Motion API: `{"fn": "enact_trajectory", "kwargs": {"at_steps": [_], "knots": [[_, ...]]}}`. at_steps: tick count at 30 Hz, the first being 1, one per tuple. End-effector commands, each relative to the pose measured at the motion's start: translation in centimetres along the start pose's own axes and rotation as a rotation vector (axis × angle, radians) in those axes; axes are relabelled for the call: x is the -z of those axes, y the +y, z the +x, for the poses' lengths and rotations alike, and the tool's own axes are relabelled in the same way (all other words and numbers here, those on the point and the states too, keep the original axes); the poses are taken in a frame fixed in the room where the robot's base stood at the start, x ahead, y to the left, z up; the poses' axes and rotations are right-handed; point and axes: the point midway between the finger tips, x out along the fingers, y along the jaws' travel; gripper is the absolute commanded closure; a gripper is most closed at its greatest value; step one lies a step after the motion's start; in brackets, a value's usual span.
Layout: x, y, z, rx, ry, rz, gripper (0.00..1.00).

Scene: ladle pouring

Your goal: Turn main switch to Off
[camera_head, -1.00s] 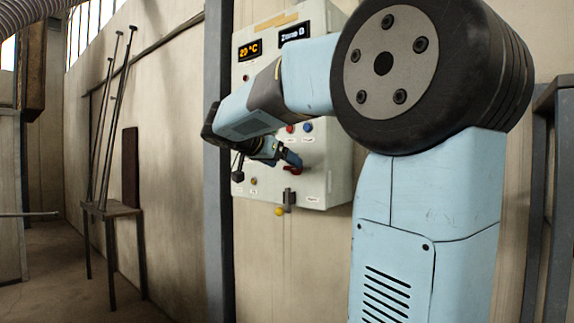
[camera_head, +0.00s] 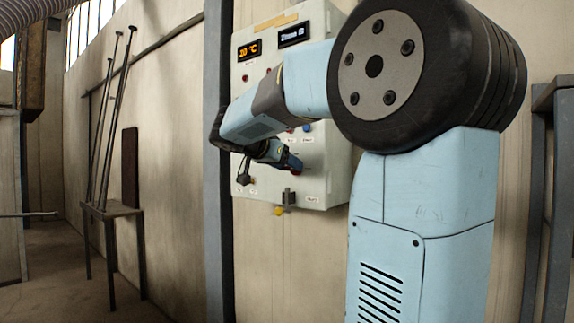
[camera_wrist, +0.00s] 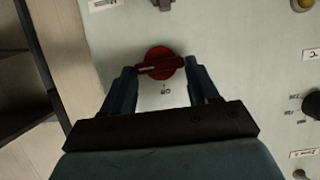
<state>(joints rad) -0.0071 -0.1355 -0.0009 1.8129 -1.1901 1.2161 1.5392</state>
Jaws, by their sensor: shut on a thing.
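The main switch (camera_wrist: 160,64) is a red rotary knob with a raised bar handle on the grey control box (camera_head: 335,170). In the wrist view the bar lies almost crosswise, its right end slightly higher. My gripper (camera_wrist: 160,68) has one finger at each end of the bar and is shut on it. A small label below the knob is upside down and hard to read. In the head view my gripper (camera_head: 290,163) is at the lower part of the box front and mostly covers the red switch (camera_head: 297,171).
The box also carries two lit displays (camera_head: 249,49), a blue button (camera_head: 307,127), a latch (camera_head: 289,198) and a yellow knob (camera_head: 278,211) below. In the wrist view a black selector (camera_wrist: 312,105) is at right. A stand with rods (camera_head: 112,210) is at left.

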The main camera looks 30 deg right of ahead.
Motion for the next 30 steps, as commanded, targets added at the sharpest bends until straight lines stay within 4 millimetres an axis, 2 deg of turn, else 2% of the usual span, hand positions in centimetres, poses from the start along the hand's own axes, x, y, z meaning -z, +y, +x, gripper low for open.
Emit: {"fn": "enact_trajectory", "kwargs": {"at_steps": [1,4,5,16,30], "knots": [[0.0,-0.1,-0.1,0.004,0.001,0.0,0.61],[0.0,-0.2,-0.1,0.005,0.002,-0.001,0.7],[0.3,0.1,0.5,0.002,0.002,0.001,0.71],[0.1,-0.3,0.1,-0.028,0.002,-0.07,0.71],[-0.2,-1.1,0.0,-0.174,0.003,-0.435,0.71]]}}
